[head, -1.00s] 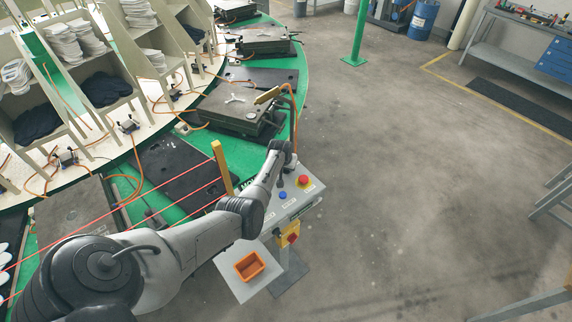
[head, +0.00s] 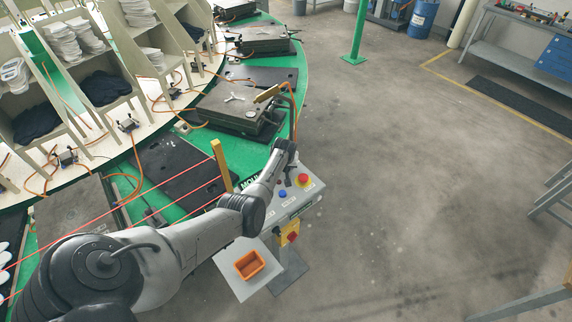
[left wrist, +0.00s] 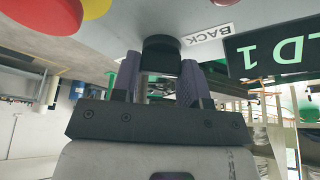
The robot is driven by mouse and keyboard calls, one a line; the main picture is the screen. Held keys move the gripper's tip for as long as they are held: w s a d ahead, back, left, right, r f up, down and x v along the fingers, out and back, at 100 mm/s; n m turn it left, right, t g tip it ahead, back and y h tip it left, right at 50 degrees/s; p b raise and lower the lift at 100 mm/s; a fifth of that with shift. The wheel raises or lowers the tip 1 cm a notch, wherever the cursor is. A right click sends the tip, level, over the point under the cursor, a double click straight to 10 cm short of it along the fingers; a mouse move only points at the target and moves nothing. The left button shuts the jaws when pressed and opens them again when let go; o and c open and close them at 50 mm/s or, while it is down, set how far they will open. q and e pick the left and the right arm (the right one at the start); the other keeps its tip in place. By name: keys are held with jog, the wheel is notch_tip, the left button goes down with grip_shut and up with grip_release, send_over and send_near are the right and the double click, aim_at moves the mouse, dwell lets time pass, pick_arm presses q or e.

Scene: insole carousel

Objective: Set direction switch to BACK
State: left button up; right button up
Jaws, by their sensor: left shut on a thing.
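The direction switch (left wrist: 160,52) is a short black knob on the grey console (left wrist: 110,45), seen upside down in the left wrist view. The BACK label (left wrist: 209,33) is beside it. My left gripper (left wrist: 158,72) has its two dark fingers on either side of the knob and is shut on it. In the head view my left gripper (head: 288,175) reaches down to the console top (head: 305,196), and the switch is hidden there behind my arm. I cannot tell which way the switch points. My right gripper is not in view.
A red button (head: 303,180) and a blue button (head: 282,194) are close to the gripper. A dark MOLD display (left wrist: 278,50) borders the label. An orange bin (head: 249,265) sits below the console. Green carousel and red ropes lie left; open floor lies right.

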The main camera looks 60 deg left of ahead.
pick_arm(q)
jog(key=o, duration=0.9)
jog(key=shift+s+d+r+p, duration=0.15)
jog(key=shift+r+p, duration=0.15)
jog(key=shift+r, duration=0.25)
jog(key=shift+p+v, duration=0.8)
jog(key=shift+v, duration=5.5)
